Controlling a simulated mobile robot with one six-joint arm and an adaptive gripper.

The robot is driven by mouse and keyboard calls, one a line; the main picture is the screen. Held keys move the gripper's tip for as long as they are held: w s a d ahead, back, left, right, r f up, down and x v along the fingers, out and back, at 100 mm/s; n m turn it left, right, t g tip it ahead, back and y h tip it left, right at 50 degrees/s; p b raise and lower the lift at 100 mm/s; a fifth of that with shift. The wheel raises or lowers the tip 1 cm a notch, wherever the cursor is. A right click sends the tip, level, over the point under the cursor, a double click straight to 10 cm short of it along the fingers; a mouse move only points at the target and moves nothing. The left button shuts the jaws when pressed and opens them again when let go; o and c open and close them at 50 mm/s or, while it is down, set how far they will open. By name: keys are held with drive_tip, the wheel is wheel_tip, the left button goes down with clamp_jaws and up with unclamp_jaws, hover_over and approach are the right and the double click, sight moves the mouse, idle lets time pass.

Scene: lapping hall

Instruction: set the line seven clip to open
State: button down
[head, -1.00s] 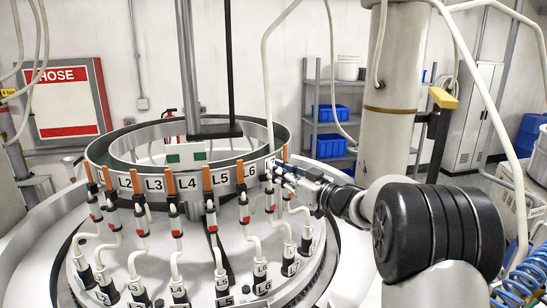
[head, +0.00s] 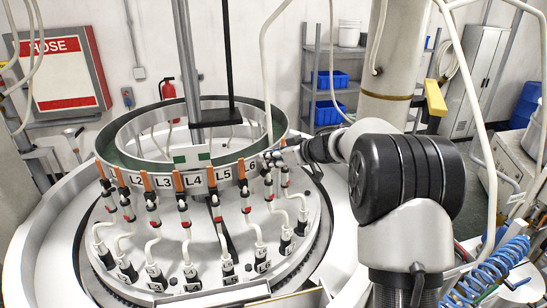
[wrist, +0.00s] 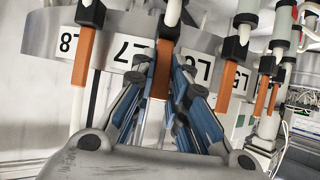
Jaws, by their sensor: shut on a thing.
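The line seven clip (wrist: 162,72) is an orange lever on a black block, between the L7 and L6 labels in the wrist view, where the labels read upside down. My gripper (wrist: 162,95) has its blue-grey fingers on both sides of this lever and is shut on it. The lever lies roughly parallel to its neighbours. In the head view my gripper (head: 275,157) is at the right side of the ring, and its fingers and arm largely hide the clip there. The L7 label (wrist: 130,51) is just left of the clip in the wrist view.
Similar orange clips stand close on either side, one by L8 (wrist: 84,56) and one by L5 (wrist: 229,89) in the wrist view. White hoses run from the ring (head: 247,125) to the round plate below. A pale column (head: 385,100) stands behind my arm.

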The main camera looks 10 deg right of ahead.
drive_tip(key=shift+w+a+g, duration=0.1)
drive_tip(key=shift+g, duration=0.2)
idle(0.4)
drive_tip(key=c, duration=1.6)
unclamp_jaws()
drive_tip(key=shift+o, duration=0.2)
drive_tip(key=shift+r, duration=0.15)
drive_tip(key=v, duration=1.2)
drive_tip(key=shift+c, duration=0.4)
